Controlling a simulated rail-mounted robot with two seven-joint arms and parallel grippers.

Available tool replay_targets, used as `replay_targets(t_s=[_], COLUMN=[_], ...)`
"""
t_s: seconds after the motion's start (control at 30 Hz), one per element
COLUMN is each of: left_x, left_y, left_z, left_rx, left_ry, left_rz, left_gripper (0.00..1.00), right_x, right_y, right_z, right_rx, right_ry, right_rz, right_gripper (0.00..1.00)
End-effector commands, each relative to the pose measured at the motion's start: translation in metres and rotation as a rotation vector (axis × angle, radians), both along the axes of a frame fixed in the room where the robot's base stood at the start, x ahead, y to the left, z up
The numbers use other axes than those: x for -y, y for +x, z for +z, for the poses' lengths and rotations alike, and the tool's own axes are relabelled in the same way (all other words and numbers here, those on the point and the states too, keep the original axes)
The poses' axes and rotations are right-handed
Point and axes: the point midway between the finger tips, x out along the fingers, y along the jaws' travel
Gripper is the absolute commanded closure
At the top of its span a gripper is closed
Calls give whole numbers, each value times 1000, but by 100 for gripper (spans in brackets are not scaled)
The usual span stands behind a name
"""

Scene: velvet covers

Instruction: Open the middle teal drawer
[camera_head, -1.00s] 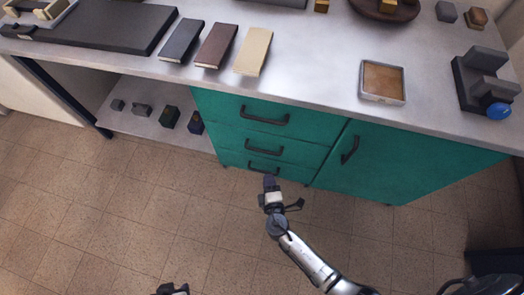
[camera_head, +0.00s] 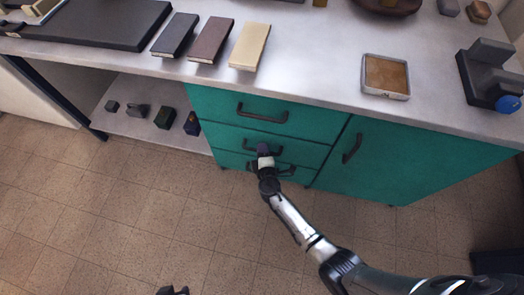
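The middle teal drawer (camera_head: 230,138) sits between the top drawer (camera_head: 215,104) and the bottom drawer (camera_head: 228,160), and all look shut, flush with the front. Its dark bar handle (camera_head: 247,147) is partly hidden by my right gripper. My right gripper (camera_head: 263,149) is in front of the middle of that handle; I cannot tell whether it touches it or whether its fingers are open or shut. My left gripper (camera_head: 172,291) shows only partly at the bottom edge, well away from the drawers, and its fingers are unclear.
A teal door with a handle (camera_head: 352,148) is right of the drawers. An open shelf (camera_head: 120,119) with several small objects is on the left. The grey worktop (camera_head: 310,60) carries books, a tray (camera_head: 386,76) and other items. The floor (camera_head: 110,220) in front is clear.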

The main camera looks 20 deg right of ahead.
Motion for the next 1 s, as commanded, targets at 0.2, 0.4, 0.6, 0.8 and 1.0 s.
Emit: replay_targets(t_s=[0.2,0.4,0.6,0.8,1.0], left_x=[-1,-3,-4,-4,-3], left_y=[0,0,0,0,0], left_z=[0,0,0,0,0], left_rx=[0,0,0,0,0], left_ry=[3,10,15,14,9], left_rz=[-2,-7,-10,-9,-6], left_gripper=[57,57,57,57,57], right_x=[0,0,0,0,3], right_y=[1,1,1,1,-1], right_z=[0,0,0,0,0], right_rx=[0,0,0,0,0], right_ry=[1,0,0,0,0], right_rz=[0,0,0,0,-6], right_gripper=[76,87,100,100,100])
